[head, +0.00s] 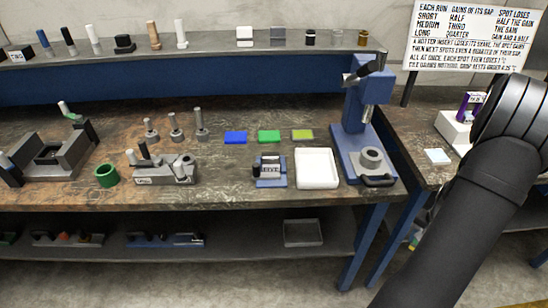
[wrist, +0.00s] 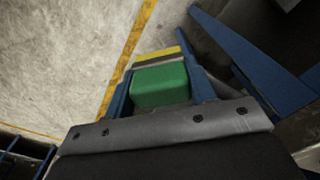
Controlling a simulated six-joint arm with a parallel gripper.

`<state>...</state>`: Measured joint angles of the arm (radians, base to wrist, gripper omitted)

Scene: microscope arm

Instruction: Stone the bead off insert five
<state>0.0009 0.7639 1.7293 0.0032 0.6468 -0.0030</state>
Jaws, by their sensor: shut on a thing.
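My gripper (wrist: 158,82) shows in the wrist view, its blue fingers closed on the sides of a green block (wrist: 160,86). Grey and yellow bands (wrist: 156,56) show at the block's far end; I cannot tell whether they belong to it. The gripper is outside the head view. On the bench lie a blue block (head: 236,138), a green block (head: 269,137) and an olive block (head: 302,134). A grey holder (head: 165,170) carries several upright parts. I cannot tell which part is insert five, and no bead is discernible.
A blue microscope-like stand (head: 365,125), white tray (head: 317,169), small blue device (head: 269,170) and green cup (head: 106,175) stand on the bench. A dark fixture (head: 48,160) is at left. A lettered sign (head: 470,35) is at upper right. Floor shows beneath the gripper.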

